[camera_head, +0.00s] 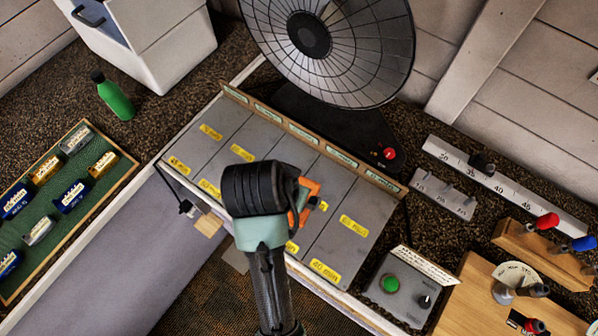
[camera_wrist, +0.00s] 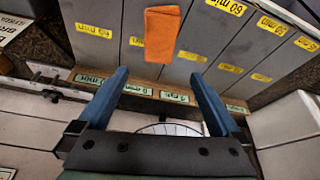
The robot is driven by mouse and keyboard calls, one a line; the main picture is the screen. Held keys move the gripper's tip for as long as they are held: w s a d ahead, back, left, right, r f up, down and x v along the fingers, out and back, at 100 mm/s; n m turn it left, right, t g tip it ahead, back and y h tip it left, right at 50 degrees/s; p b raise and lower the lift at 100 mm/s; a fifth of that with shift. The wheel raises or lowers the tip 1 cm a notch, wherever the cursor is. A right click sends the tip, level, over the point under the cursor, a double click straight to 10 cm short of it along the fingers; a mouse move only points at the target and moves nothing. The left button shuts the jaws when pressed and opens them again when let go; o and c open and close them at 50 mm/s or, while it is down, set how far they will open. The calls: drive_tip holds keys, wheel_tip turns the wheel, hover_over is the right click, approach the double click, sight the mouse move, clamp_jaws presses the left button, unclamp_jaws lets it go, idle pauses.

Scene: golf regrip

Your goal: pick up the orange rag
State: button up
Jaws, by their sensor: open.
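The orange rag (camera_wrist: 162,35) is a folded rectangle lying on a grey panel with yellow labels, at the top middle of the wrist view. My gripper (camera_wrist: 160,76) is open, with its two blue fingers spread wide and nothing between them. In the picture, the rag is above the gap between the fingertips and apart from them. In the head view, my arm and wrist cover part of the grey panels, and orange patches show at the wrist's right side. I cannot tell whether these are the rag.
The sloped grey panels (camera_head: 220,130) have a labelled ledge along their back edge. A large dark round dish (camera_head: 345,50) stands behind them. A green bottle (camera_head: 116,100) and a green tray (camera_head: 100,215) of small boxes are left. A button box (camera_head: 385,310) is at the front right.

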drive_tip(key=shift+s+d+f, duration=0.15)
drive_tip(key=shift+s+f, duration=0.05)
drive_tip(key=shift+f, duration=0.35)
drive_tip(key=shift+s+d+f, duration=0.1)
drive_tip(key=shift+s+f, duration=0.05)
drive_tip(key=shift+f, duration=0.4)
drive_tip(key=x, duration=0.4)
drive_tip(key=shift+w+f+p, duration=0.2)
drive_tip(key=shift+w+p, duration=0.15)
drive_tip(key=shift+p, duration=0.05)
drive_tip(key=shift+f, duration=0.2)
drive_tip(key=shift+p+x, duration=0.8)
drive_tip(key=shift+x, duration=1.55)
drive_tip(key=shift+a, duration=0.1)
drive_tip(key=c, duration=1.2)
